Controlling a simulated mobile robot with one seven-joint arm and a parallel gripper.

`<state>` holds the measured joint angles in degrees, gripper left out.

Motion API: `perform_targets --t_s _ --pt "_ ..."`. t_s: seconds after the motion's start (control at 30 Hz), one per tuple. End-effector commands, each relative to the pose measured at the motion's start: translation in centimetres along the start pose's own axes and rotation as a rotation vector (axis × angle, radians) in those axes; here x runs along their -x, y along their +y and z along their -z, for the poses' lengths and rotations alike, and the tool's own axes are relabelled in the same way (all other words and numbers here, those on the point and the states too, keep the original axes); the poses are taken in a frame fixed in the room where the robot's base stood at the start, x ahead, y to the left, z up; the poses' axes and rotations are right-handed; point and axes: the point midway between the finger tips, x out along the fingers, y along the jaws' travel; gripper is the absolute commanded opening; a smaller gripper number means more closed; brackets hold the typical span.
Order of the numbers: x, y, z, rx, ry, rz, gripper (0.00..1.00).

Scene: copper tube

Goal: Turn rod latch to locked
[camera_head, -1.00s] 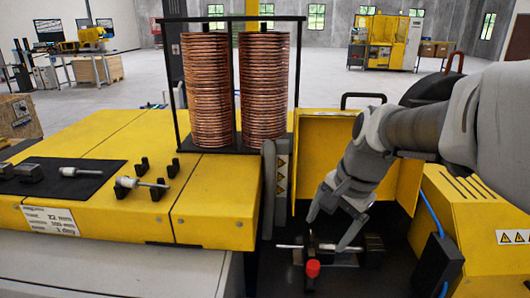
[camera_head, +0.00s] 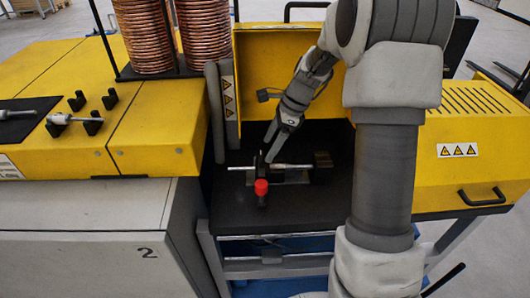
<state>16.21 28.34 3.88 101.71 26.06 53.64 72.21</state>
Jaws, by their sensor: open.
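A thin silver rod (camera_head: 240,168) lies level across a dark fixture on the black worktop (camera_head: 300,215). A red knob (camera_head: 261,187), which looks like the latch handle, stands on a dark stem just in front of the rod. A dark block (camera_head: 322,166) is at the rod's right end. My gripper (camera_head: 274,153) points down over the rod, just behind and above the red knob, apart from the knob. It is open, seen nearly edge-on. Its fingertips overlap the rod fixture, and I cannot tell if they touch it.
A raised yellow cover (camera_head: 280,70) stands behind the fixture, with a narrow warning-labelled post (camera_head: 228,100) at its left. A yellow housing (camera_head: 470,150) is at the right. Copper coils (camera_head: 145,35) stand at the back left. The worktop's front is clear.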

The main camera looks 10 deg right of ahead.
Motion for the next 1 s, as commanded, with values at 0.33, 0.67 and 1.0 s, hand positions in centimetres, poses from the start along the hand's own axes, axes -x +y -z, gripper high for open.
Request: perform_targets --t_s 0.33,0.67,1.0 --pt "-3.9 0.1 0.0 0.002 0.001 -0.001 0.86" --pt "-4.0 0.1 0.0 0.003 0.001 0.000 0.75" --pt "-4.0 0.0 0.0 0.003 0.001 0.000 0.14"
